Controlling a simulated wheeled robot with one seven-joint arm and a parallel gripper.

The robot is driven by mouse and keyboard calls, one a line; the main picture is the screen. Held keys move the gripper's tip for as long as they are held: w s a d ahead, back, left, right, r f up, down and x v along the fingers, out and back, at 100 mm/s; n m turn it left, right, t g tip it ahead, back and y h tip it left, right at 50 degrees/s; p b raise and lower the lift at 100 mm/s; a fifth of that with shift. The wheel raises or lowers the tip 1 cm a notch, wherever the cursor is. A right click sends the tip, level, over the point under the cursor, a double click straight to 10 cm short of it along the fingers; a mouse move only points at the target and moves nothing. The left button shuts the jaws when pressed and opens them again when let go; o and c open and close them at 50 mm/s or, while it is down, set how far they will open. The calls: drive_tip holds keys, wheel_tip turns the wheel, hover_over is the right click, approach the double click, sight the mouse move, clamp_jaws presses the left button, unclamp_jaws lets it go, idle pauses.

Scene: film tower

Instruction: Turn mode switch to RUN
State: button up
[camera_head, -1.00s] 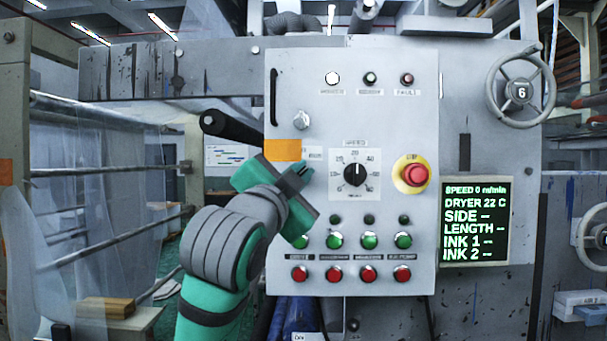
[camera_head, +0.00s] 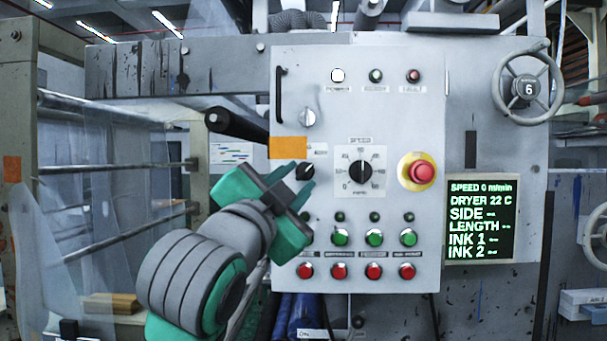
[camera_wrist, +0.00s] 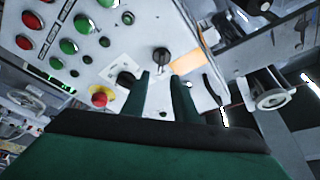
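The mode switch is a small black knob (camera_head: 305,171) on the grey control panel (camera_head: 430,120), just below an orange label. Its small white plate is partly covered and I cannot read its lettering or the switch's exact setting. My gripper (camera_head: 297,178) is open, with its green fingers pointing at the panel on either side of the knob in the head view. In the wrist view the knob (camera_wrist: 161,57) lies just beyond the gap between my fingertips (camera_wrist: 161,76). I cannot tell whether a finger touches it.
The speed dial (camera_head: 360,171) and red stop button (camera_head: 421,171) sit to the right. Green buttons (camera_head: 375,238) and red buttons (camera_head: 374,271) line the panel below. A black bar (camera_head: 237,126) juts out left of the panel. The display (camera_head: 480,218) reads speed 0.

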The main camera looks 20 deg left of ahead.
drive_tip(key=v, duration=0.5)
idle(0.3)
drive_tip(key=shift+f, duration=0.1)
